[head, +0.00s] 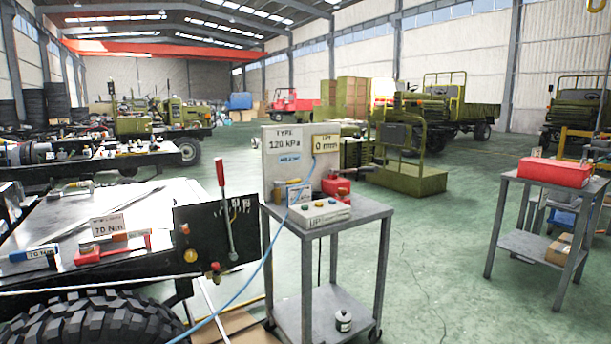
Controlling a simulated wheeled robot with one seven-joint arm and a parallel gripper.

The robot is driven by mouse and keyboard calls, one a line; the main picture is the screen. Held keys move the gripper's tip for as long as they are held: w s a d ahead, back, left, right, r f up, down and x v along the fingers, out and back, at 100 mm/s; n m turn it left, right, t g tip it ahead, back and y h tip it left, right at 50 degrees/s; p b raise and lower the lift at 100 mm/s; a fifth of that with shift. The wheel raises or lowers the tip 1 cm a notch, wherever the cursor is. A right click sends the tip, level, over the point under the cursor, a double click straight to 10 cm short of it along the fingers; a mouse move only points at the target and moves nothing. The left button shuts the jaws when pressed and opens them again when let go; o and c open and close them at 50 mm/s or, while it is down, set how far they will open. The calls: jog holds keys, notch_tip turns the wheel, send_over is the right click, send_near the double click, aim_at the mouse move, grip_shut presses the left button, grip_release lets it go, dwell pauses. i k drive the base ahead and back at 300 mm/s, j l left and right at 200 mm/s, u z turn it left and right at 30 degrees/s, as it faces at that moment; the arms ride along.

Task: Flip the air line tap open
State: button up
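I cannot tell for sure which part is the air line tap. A light blue air hose (254,274) runs down from the sign board on the grey cart (340,222) to the lower left. On the cart stands a red fitting (337,187) with a dark top, beside a pale control box (319,214) with coloured buttons. On the chassis, a black panel (203,225) carries a yellow knob (191,256), small red fittings (215,267) and a long red-handled lever (221,175), which stands nearly upright. My gripper is not in view.
A large tyre (90,320) is at lower left. A second grey table (545,185) with a red box (553,172) stands at right. Green floor (430,250) between them is clear.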

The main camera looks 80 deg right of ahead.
aim_at(289, 182)
jog(key=l+z, duration=0.1)
jog(key=l, duration=0.6)
jog(key=l+z, duration=0.1)
jog(key=l, duration=0.55)
jog(key=l+z, duration=0.1)
jog(key=l, duration=0.6)
jog(key=l+z, duration=0.1)
jog(key=l, duration=0.55)
jog(key=i+l+z, duration=0.1)
jog(key=l, duration=0.55)
jog(key=i+l+z, duration=0.1)
jog(key=l, duration=0.6)
